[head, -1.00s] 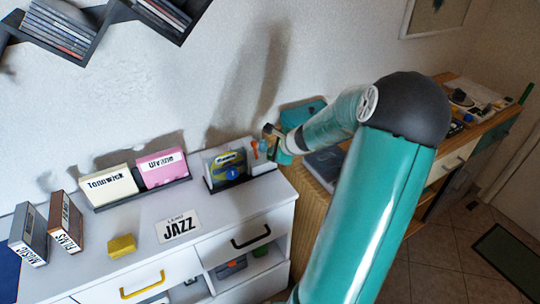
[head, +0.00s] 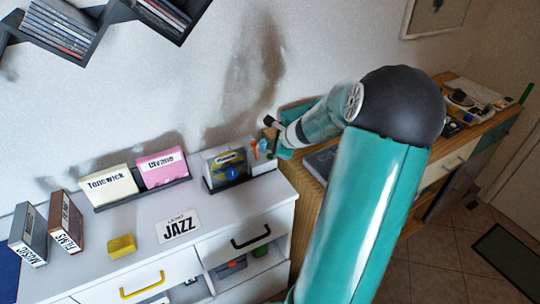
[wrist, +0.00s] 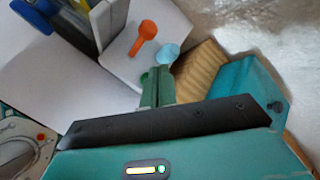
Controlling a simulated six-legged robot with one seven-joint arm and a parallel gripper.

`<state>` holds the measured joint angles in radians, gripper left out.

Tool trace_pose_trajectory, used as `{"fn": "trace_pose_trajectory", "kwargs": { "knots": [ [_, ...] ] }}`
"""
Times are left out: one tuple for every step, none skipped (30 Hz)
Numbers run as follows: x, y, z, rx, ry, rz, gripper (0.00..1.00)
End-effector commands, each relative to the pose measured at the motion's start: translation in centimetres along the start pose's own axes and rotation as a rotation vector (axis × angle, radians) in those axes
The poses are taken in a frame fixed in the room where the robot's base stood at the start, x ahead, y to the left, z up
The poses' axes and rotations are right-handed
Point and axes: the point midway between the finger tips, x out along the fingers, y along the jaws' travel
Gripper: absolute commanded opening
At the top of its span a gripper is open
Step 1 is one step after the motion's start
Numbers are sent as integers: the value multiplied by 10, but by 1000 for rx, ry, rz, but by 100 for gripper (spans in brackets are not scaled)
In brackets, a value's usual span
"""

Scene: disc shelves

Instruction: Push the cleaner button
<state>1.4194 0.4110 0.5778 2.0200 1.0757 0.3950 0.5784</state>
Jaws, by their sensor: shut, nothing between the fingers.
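My gripper (head: 270,136) is shut and empty. It hangs at the right end of the white cabinet, close to the wall. A green spot, partly hidden, shows beside the fingers. A grey and yellow device with a blue spot (head: 230,172) stands in a black holder left of the gripper. No label shows which part is the cleaner button.
A wooden counter (head: 300,185) stands to the right. A dark shelf (head: 92,42) hangs above.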

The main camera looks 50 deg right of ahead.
Motion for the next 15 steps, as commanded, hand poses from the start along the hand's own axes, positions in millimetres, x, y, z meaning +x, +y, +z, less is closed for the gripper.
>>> {"fn": "trace_pose_trajectory", "kwargs": {
  "knots": [
    [-4, -3, 3, -5, 2, -2, 0],
    [-6, -5, 5, -5, 1, -2, 0],
    [-8, -6, 7, -5, 0, -1, 0],
    [-10, -8, 8, -4, 0, -1, 0],
    [-12, -9, 9, -3, 1, -2, 0],
    [-15, -11, 11, -4, 1, -2, 0],
    [-16, -12, 13, -5, 1, -1, 0],
    [-18, -13, 14, -5, 0, -1, 0],
    [-20, -15, 16, -3, 0, -1, 0],
    [-22, -16, 17, -4, 1, -1, 0],
    [-24, -18, 18, -3, 1, -1, 0],
    [-26, -19, 20, -2, 1, -1, 0],
    [-27, -20, 20, -2, 0, -1, 0],
    [-28, -20, 21, -2, 0, 0, 0],
    [-28, -20, 21, -2, 0, 0, 0]
  ]
}}
